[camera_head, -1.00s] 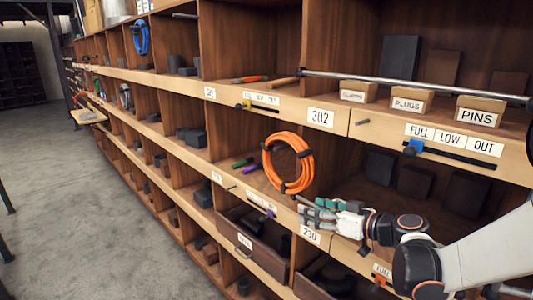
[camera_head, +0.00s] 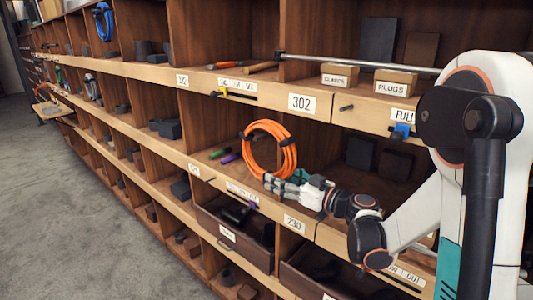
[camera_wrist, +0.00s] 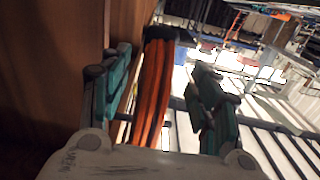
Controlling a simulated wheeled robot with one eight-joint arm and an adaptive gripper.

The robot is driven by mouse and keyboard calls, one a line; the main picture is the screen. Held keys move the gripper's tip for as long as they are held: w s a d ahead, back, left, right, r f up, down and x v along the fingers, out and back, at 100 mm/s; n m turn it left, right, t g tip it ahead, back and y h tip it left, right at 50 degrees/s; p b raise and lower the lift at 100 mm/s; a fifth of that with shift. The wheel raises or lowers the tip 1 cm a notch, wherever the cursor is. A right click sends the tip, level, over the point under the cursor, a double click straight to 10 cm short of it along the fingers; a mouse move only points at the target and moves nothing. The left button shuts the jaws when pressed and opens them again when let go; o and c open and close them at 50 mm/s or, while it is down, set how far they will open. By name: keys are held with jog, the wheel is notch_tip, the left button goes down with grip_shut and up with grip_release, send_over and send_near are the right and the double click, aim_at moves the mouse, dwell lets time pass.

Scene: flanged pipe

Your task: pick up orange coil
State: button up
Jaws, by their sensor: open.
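The orange coil (camera_head: 290,157) is a ring of cable with black ties. It is upright at the front of the shelf compartment below the label 302. My gripper (camera_head: 272,186) is at the coil's lower edge in the head view. In the wrist view the coil (camera_wrist: 153,90) runs between the two teal-padded fingers of my gripper (camera_wrist: 163,92), with a visible gap to the right finger. The fingers are apart. Whether the left finger touches the coil I cannot tell.
Wooden shelf dividers flank the compartment. A purple marker (camera_head: 229,158) and a green marker (camera_head: 218,153) lie left of the coil. A metal rod (camera_head: 355,62) runs along the shelf above. An open drawer (camera_head: 232,232) sits below. The aisle floor (camera_head: 90,210) at left is clear.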

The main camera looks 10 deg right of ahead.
aim_at(270, 171)
jog(key=b+x, duration=0.1)
jog(key=x, duration=0.4)
jog(key=shift+w+d, duration=0.15)
jog(key=shift+w, duration=0.1)
jog(key=shift+r, duration=0.1)
jog(key=shift+c, duration=0.6)
grip_shut()
